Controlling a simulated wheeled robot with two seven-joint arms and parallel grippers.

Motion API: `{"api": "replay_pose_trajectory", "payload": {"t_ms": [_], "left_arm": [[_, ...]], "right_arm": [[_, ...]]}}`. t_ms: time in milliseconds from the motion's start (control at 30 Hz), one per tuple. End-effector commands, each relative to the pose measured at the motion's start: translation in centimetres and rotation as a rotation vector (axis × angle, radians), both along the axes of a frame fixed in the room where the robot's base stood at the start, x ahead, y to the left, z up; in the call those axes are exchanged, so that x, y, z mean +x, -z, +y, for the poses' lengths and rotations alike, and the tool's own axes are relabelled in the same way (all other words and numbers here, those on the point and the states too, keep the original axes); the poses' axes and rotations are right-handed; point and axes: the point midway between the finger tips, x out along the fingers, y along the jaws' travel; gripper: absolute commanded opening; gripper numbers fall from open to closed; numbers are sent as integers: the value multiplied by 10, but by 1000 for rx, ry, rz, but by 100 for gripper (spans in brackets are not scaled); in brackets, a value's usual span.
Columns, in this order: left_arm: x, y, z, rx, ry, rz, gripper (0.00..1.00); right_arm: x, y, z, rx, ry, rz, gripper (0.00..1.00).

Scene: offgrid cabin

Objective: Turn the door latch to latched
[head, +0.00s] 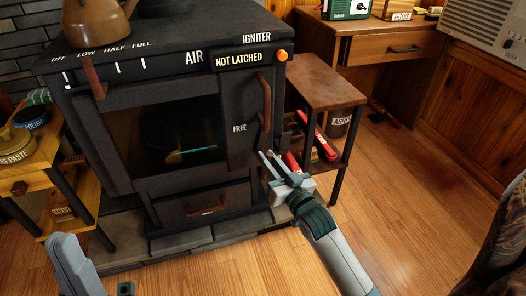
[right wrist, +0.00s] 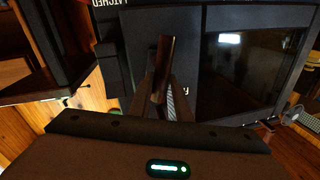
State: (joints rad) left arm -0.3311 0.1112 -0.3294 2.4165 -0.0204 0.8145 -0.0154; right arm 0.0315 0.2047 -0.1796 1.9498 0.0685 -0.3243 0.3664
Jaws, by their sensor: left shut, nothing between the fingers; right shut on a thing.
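The door latch is a brown wooden handle (head: 266,98) standing near upright at the right side of the stove door (head: 170,130). A sign above it reads NOT LATCHED, and a FREE label is left of its lower part. My right gripper (head: 267,157) is at the handle's lower end, coming from below. In the right wrist view the handle (right wrist: 164,62) runs down between the fingers, which are shut on it; the fingers partly hide its lower end. Part of my left arm shows at the head view's bottom left; its fingertips do not show.
A side shelf (head: 318,82) with red-handled tools and an ash bucket (head: 338,123) stands close right of the stove. A yellow shelf (head: 30,165) with tins is at the left. A drawer (head: 205,205) is below the door.

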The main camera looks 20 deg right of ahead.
Motion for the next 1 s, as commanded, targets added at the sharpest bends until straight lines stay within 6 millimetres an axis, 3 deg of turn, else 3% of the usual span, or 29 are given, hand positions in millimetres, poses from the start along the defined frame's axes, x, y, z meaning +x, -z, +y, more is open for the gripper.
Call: {"api": "replay_pose_trajectory", "payload": {"t_ms": [467, 800, 1000], "left_arm": [[0, -2, 0, 4, 0, 2, 0], [0, -11, 0, 2, -1, 1, 0], [0, -10, 0, 1, 0, 1, 0]], "right_arm": [[0, 1, -2, 93, -1, 4, 0], [0, 3, -8, 366, 0, 8, 0], [0, 4, -8, 376, -1, 7, 0]]}}
